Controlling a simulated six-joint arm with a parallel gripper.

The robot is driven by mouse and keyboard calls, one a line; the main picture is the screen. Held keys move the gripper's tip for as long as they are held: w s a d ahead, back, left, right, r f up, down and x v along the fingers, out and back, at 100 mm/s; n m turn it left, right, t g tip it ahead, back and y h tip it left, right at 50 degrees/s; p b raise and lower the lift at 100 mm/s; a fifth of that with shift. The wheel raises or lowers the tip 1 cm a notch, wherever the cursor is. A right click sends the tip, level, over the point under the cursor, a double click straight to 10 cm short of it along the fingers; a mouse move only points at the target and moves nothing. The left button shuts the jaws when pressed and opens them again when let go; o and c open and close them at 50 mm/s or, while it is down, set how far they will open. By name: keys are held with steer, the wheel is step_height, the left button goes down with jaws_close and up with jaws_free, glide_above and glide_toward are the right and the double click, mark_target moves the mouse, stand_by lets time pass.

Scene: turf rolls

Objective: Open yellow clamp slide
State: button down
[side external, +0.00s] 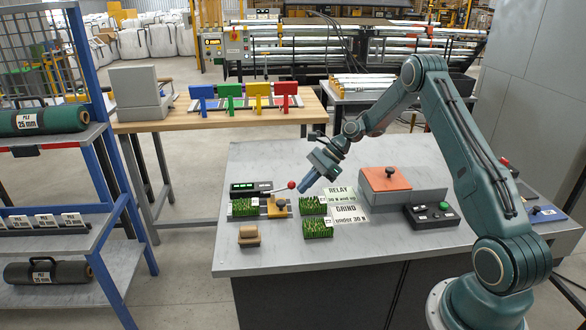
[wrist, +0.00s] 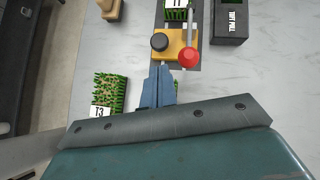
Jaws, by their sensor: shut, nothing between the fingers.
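The yellow clamp slide (side external: 279,210) is a small block with a black knob (side external: 281,202) on the tester at the left of the grey bench. In the wrist view the yellow slide (wrist: 176,54) sits at top centre, with its black knob (wrist: 160,41) on top. A lever with a red ball (wrist: 189,57) reaches over its right side; the ball also shows in the side view (side external: 292,185). My gripper (side external: 303,190) is shut and empty, above the bench just right of the slide. In the wrist view its blue fingertips (wrist: 159,70) point at the slide's near edge; contact cannot be told.
A turf piece (side external: 245,207) lies left of the slide; two more (side external: 313,205) (side external: 318,228) lie right of it. A dark display box (wrist: 230,20) stands beside the lever. A wooden block (side external: 249,235) is in front. The bench's front strip is clear.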

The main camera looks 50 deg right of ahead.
steer(key=v, duration=0.5)
steer(key=shift+s+d+r, duration=0.1)
steer(key=shift+d+r, duration=0.05)
steer(key=shift+r, duration=0.1)
step_height(320, 180, up, 6)
steer(key=w+a+f+n+g+h, duration=0.1)
steer(key=w+a+f+n+h, duration=0.25)
steer(key=w, duration=0.25)
steer(key=w+a+f+n+g+h, duration=0.1)
steer(key=w+a+f+n+h, duration=0.25)
steer(key=w+n+h, duration=0.2)
steer(key=s+a+r+n+h, duration=0.1)
steer(key=a+r+n+h, duration=0.15)
steer(key=a, duration=0.25)
steer(key=s+a+r+n+g+h, duration=0.1)
steer(key=a+r+n+h, duration=0.15)
steer(key=a, duration=0.35)
steer(key=s+a+r+n+h, duration=0.1)
steer(key=a+r+n, duration=0.15)
steer(key=a, duration=0.25)
step_height(320, 180, down, 5)
steer(key=shift+s+a+f, duration=0.1)
steer(key=shift+s+f, duration=0.05)
steer(key=shift+s, duration=0.05)
